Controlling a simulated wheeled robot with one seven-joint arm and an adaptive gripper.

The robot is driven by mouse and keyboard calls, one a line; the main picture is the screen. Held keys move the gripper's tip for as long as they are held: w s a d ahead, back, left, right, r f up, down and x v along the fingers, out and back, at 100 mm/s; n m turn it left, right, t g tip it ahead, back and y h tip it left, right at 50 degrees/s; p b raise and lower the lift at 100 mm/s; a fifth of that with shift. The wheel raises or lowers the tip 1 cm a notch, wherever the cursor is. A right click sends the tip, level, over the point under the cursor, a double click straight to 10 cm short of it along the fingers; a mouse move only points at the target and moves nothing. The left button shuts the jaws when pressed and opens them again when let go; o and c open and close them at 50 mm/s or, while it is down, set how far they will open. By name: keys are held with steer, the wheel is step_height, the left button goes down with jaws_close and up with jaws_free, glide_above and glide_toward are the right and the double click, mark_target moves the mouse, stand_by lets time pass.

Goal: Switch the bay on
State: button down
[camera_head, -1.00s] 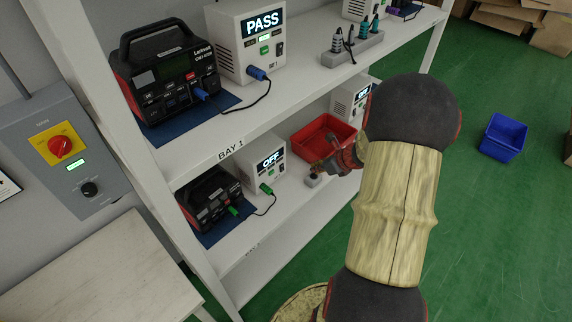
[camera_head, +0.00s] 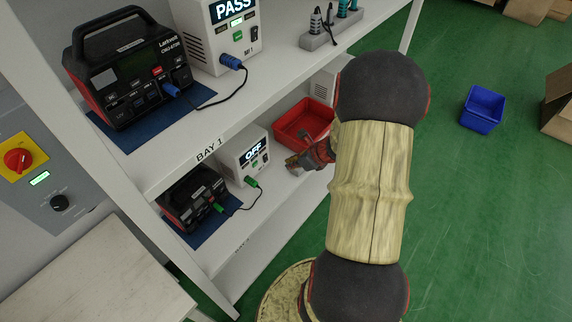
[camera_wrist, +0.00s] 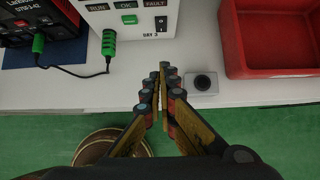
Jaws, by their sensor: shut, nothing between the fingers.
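The lower-shelf bay unit is a white box (camera_head: 243,158) with a lit screen reading OFF. In the wrist view, the lower front of this box (camera_wrist: 131,31) shows RUN, OK and FAULT lamps and a black rocker switch (camera_wrist: 161,24) above a bay label. A green plug (camera_wrist: 108,43) with a black cable is in its front. My gripper (camera_head: 293,162) is to the right of the box. In the wrist view my gripper (camera_wrist: 162,68) is shut and empty, fingertips pointing toward the box, below the switch in the picture. Whether they touch the box cannot be told.
A grey block with a round dark top (camera_wrist: 202,83) sits right of my fingers, near a red bin (camera_wrist: 270,68). A black-red tester (camera_head: 193,197) stands left of the box. The upper shelf (camera_head: 185,150) overhangs. A wall panel with a red knob (camera_head: 18,160) is at left.

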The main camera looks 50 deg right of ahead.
mark_target(266, 158)
steer(key=b+x, duration=0.3)
steer(key=x, duration=0.5)
steer(key=shift+a+f, duration=0.1)
steer(key=shift+f, duration=0.3)
steer(key=w, duration=0.2)
steer(key=shift+w+b, duration=0.35)
steer(key=shift+b, duration=0.05)
steer(key=shift+w+a, duration=0.1)
steer(key=shift+w, duration=0.6)
steer(key=shift+w+f+b, duration=0.25)
steer(key=shift+w+b, duration=0.05)
steer(key=shift+w, duration=0.05)
steer(key=shift+r, duration=0.1)
